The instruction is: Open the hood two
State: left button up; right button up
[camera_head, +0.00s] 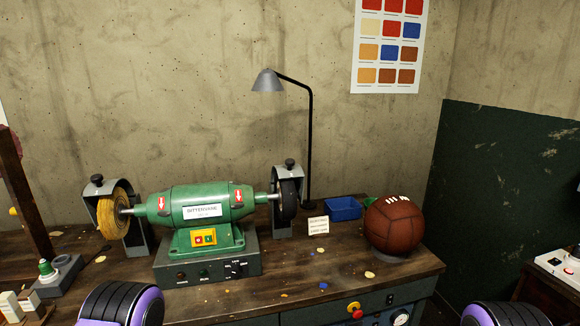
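A green bench grinder (205,205) stands on the workbench, on a dark grey control base. At its left end a grey metal hood (93,188) with a black knob on top covers part of a yellow buffing wheel (112,213). At its right end a second grey hood (284,174), also with a black knob, stands over a dark wheel (288,200). No number on either hood is readable. I cannot tell how far either hood is open. Purple and black parts of my arms show at the bottom edge, well below the hoods. Neither gripper's fingers are in view.
A brown leather ball (394,224) sits at the bench's right end, near a blue tray (343,208) and a small white card (318,226). A black desk lamp (310,140) stands behind the right hood. The bench front (250,300) holds only small scraps.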

aim_at(291, 169)
jog(key=z, duration=1.7)
jog(key=i, duration=1)
jog(key=u, duration=1.75)
